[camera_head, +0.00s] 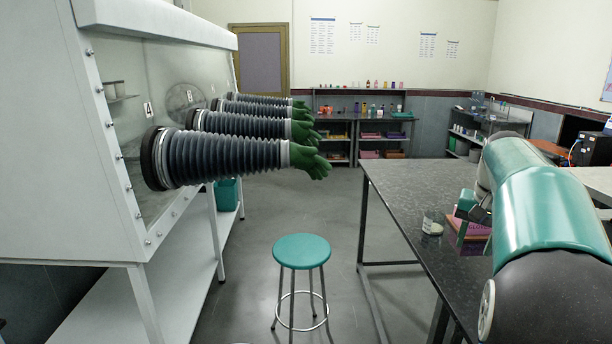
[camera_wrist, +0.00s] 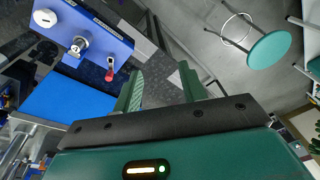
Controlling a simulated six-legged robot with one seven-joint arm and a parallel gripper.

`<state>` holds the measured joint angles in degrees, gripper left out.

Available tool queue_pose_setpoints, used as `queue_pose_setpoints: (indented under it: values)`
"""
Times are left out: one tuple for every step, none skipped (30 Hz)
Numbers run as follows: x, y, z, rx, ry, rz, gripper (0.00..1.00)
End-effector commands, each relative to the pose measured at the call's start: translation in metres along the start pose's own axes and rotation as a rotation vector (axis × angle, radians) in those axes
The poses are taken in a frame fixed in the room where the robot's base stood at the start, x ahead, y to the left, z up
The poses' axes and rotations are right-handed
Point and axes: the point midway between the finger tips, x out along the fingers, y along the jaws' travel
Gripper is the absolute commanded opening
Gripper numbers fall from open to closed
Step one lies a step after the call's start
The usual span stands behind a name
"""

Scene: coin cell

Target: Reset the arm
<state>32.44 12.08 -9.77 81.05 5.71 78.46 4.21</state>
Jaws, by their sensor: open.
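My arm (camera_head: 545,215) reaches over the dark speckled bench (camera_head: 400,190) at the right of the head view. Its far end is mostly hidden behind its own teal links there. In the wrist view my gripper (camera_wrist: 160,84) shows two green fingers standing well apart, with nothing between them. The gripper is tilted relative to the bench. Beyond the left finger are a blue device (camera_wrist: 75,28) with a white knob, a metal fitting and a red-handled lever (camera_wrist: 109,74), and a flat blue panel (camera_wrist: 65,98). The fingers do not appear to touch them.
A small glass beaker (camera_head: 432,224) and a pinkish-red item (camera_head: 470,229) are on the bench near my arm. A teal stool (camera_head: 301,251) stands on open floor. A glovebox (camera_head: 100,140) with protruding ribbed sleeves (camera_head: 225,160) and green gloves fills the left. Shelves line the back wall.

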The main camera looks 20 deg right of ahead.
Motion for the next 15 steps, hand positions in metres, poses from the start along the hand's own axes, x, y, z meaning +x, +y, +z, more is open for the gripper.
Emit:
queue_pose_setpoints:
  values:
    - [-0.006, -0.016, 0.017, -0.039, 0.013, -0.012, 0.42]
    - [-0.008, -0.024, 0.026, -0.060, 0.021, -0.018, 0.42]
    - [-0.011, -0.034, 0.039, -0.087, 0.030, -0.026, 0.42]
    - [-0.012, -0.041, 0.048, -0.108, 0.038, -0.032, 0.42]
    - [-0.014, -0.048, 0.058, -0.130, 0.045, -0.037, 0.42]
    - [-0.015, -0.058, 0.071, -0.159, 0.055, -0.045, 0.42]
    - [-0.016, -0.064, 0.081, -0.180, 0.062, -0.051, 0.42]
    - [-0.017, -0.070, 0.091, -0.202, 0.070, -0.057, 0.42]
    - [-0.018, -0.077, 0.105, -0.230, 0.080, -0.063, 0.42]
    - [-0.018, -0.083, 0.116, -0.252, 0.088, -0.069, 0.42]
    - [-0.018, -0.087, 0.126, -0.273, 0.096, -0.074, 0.42]
    - [-0.018, -0.094, 0.141, -0.303, 0.105, -0.081, 0.42]
    - [-0.017, -0.098, 0.152, -0.325, 0.113, -0.086, 0.42]
    - [-0.017, -0.102, 0.163, -0.347, 0.120, -0.091, 0.42]
    - [-0.016, -0.107, 0.177, -0.376, 0.131, -0.099, 0.42]
